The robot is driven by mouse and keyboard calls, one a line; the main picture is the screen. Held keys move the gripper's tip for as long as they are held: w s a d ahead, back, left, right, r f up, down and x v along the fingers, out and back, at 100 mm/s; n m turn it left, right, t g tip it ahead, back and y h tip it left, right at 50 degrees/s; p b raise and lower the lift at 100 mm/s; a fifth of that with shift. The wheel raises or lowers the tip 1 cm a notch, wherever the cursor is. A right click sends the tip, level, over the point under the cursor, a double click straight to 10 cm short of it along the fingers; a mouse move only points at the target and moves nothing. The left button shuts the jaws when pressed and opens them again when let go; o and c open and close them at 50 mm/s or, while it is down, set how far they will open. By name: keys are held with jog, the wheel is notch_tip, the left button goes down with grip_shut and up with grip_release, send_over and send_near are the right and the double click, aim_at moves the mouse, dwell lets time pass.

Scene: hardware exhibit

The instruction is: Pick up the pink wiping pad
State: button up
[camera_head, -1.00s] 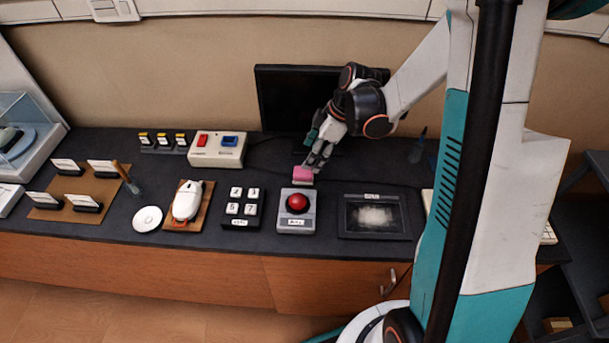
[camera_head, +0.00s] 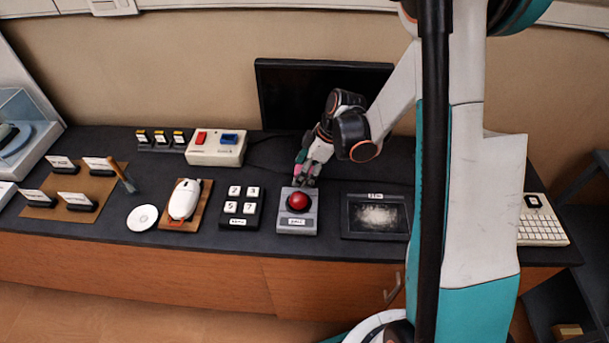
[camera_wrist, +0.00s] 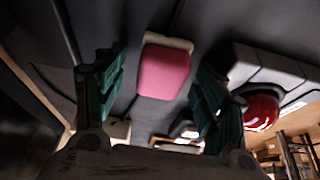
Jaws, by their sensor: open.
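The pink wiping pad (camera_wrist: 164,72) shows in the wrist view as a pink block with a pale beige edge on the dark counter. It lies between the two spread green fingers of my gripper (camera_wrist: 155,78), with space on both sides. My gripper is open and not closed on the pad. In the head view my gripper (camera_head: 305,172) points down just behind the red button box and hides most of the pad.
The red button box (camera_head: 297,221) stands close in front of my gripper. A black framed panel (camera_head: 347,227) is to its right, a numbered key box (camera_head: 240,207) to its left. A dark monitor (camera_head: 285,97) stands behind. A red-and-blue switch box (camera_head: 217,154) is at the back left.

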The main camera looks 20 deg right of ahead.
jog(key=c, duration=1)
notch_tip(320, 180, up, 20)
jog(key=p, duration=0.7)
jog(key=shift+c, duration=0.2)
